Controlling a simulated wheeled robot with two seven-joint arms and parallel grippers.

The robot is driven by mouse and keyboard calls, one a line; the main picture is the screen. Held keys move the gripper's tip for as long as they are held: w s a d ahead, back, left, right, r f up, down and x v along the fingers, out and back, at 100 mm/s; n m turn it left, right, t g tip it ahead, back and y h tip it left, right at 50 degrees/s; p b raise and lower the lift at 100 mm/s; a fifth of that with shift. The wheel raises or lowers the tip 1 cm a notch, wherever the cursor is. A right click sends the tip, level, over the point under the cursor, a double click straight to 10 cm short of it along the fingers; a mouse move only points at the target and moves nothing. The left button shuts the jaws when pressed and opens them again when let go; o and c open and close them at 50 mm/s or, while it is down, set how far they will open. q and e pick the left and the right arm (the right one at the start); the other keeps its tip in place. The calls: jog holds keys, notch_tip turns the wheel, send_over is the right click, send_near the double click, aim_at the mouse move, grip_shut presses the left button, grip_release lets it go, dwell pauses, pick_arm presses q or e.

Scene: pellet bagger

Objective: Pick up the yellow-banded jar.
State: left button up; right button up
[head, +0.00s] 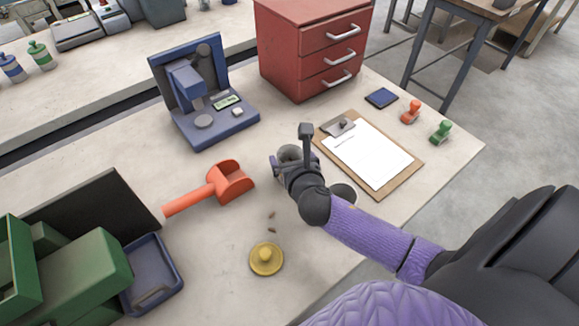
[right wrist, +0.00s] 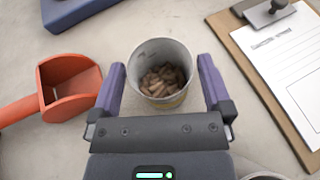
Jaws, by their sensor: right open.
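A grey, open-topped jar (right wrist: 160,50) holding brown pellets stands on the table. A yellowish strip shows low on its near side in the right wrist view. My right gripper (right wrist: 162,72) is open, with one finger on each side of this jar and visible gaps between. In the head view the jar (head: 290,153) is partly hidden by my right gripper (head: 291,148). A second round container (head: 345,191) stands behind my right forearm, mostly hidden; its band cannot be seen. My left gripper is not in view.
An orange scoop (head: 228,180) lies left of the jar, and a clipboard (head: 410,176) lies right. A yellow knobbed lid (head: 266,259) and a few loose pellets (head: 271,222) are nearer. A blue device (head: 215,125) and red drawers (head: 290,50) stand farther back.

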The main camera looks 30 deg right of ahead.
jog(key=shift+w+d+f, duration=0.1)
jog(key=shift+w+f, duration=0.05)
jog(key=shift+w, duration=0.1)
grip_shut()
